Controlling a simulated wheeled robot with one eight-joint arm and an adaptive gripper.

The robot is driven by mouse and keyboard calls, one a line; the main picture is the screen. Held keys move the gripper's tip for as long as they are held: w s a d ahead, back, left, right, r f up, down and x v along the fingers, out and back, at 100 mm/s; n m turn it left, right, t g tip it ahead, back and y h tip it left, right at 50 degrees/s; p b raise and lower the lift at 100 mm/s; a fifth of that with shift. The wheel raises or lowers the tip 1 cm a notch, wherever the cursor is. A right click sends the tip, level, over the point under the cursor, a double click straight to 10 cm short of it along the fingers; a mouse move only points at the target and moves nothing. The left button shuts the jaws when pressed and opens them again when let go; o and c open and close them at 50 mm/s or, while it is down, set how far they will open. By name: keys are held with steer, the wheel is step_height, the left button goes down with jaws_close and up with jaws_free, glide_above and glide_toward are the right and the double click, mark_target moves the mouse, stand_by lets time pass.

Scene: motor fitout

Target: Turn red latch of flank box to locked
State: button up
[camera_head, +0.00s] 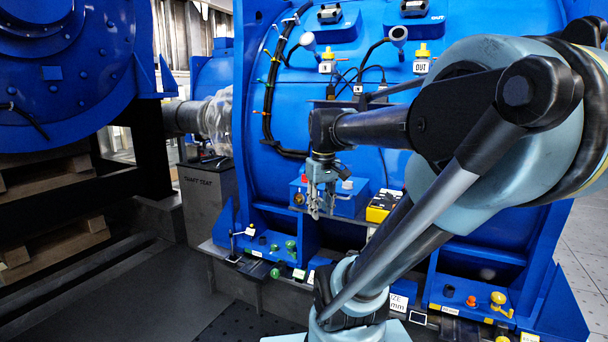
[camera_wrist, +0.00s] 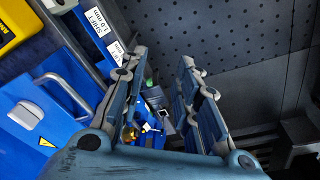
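The flank box is a small blue box (camera_head: 346,205) on the side of the big blue motor, with a pale handle on its front. A small red part (camera_head: 305,179), possibly the latch, shows at its upper left, beside my gripper; whether it is locked is too small to tell. In the wrist view a blue box front (camera_wrist: 62,110) with a handle, a white block and a yellow warning triangle lies at left; no red latch shows there. My gripper (camera_head: 322,211) points down in front of the box and hides part of it. Its fingers (camera_wrist: 164,60) are apart with nothing held between them.
A yellow and black device (camera_head: 381,207) sits right of the box and shows at the wrist view's upper left (camera_wrist: 18,25). Below runs a ledge with green knobs (camera_head: 275,273) and labels. A grey shaft stand (camera_head: 203,200) is at left. Dark floor (camera_head: 150,295) is clear.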

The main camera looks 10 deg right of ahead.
steer(key=w+r+n+g, duration=0.1)
steer(key=w+r+n, duration=0.3)
steer(key=w+r, duration=0.75)
steer(key=w+r+n+g, duration=0.1)
steer(key=w+r+n, duration=0.2)
steer(key=w+r, duration=0.8)
steer(key=w+f, duration=0.1)
steer(key=f, duration=0.5)
steer(key=w+f, duration=0.1)
steer(key=f, duration=0.6)
steer(key=w+f, duration=0.1)
steer(key=f, duration=0.5)
steer(key=shift+w+a+f, duration=0.1)
steer(key=shift+a+f, duration=0.25)
steer(key=shift+f, duration=0.05)
jaws_close()
